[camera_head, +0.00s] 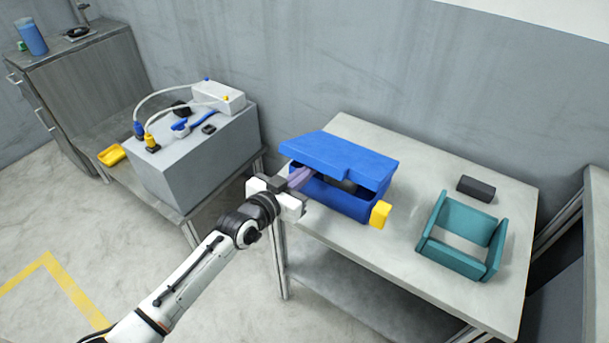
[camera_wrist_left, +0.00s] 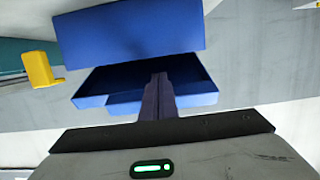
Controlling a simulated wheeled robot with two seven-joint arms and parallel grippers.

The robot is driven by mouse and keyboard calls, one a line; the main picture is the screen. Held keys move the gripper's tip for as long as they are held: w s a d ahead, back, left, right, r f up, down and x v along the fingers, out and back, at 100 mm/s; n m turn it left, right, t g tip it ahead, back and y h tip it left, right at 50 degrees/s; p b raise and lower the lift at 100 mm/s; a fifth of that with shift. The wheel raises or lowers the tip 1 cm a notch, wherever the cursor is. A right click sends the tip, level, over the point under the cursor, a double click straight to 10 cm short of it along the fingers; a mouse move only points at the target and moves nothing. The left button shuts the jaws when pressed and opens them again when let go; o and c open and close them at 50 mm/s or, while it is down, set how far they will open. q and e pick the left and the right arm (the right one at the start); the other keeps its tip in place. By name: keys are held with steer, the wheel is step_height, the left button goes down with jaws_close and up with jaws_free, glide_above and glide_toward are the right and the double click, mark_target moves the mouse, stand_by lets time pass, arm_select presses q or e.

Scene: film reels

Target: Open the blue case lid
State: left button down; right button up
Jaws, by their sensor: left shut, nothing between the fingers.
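The blue case (camera_head: 335,194) stands on the light grey table, and its blue lid (camera_head: 340,155) is tilted partly up, with a dark gap between lid and case. My left gripper (camera_head: 303,176) is at the left side of the case, with its shut, empty fingers in the gap under the lid. In the left wrist view the fingers (camera_wrist_left: 160,85) reach over the open case (camera_wrist_left: 200,97), and the lid (camera_wrist_left: 130,35) is beyond them. I cannot tell whether the fingers touch the lid. A yellow piece (camera_head: 380,214) is at the case's front right corner. My right gripper is not in view.
A teal open-topped box (camera_head: 460,258) and a small dark block (camera_head: 476,188) are on the table (camera_head: 420,180) to the right. A grey box (camera_head: 200,160) with cables stands on the bench at left.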

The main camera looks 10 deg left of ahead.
mark_target(308, 161)
arm_select(q)
steer(key=r, duration=0.1)
steer(key=w+r, duration=0.1)
steer(key=p, duration=0.1)
steer(key=shift+w+d+r, duration=0.3)
steer(key=shift+w+r, duration=0.05)
steer(key=shift+r, duration=0.05)
steer(key=shift+w+d+r, duration=0.35)
steer(key=shift+w+r, duration=0.4)
steer(key=shift+w, duration=0.15)
steer(key=shift+w+d+r, duration=0.3)
steer(key=shift+w+r, duration=0.45)
steer(key=shift+w, duration=0.15)
steer(key=shift+w+d+r+b, duration=0.25)
steer(key=shift+w+r+b, duration=0.05)
steer(key=shift+w, duration=0.35)
steer(key=shift+w+d+r+b, duration=0.2)
steer(key=shift+w+r+b, duration=0.05)
steer(key=shift+w, duration=0.4)
steer(key=shift+w+d+r+b, duration=0.25)
steer(key=shift+w+r+b, duration=0.05)
steer(key=shift+w, duration=0.35)
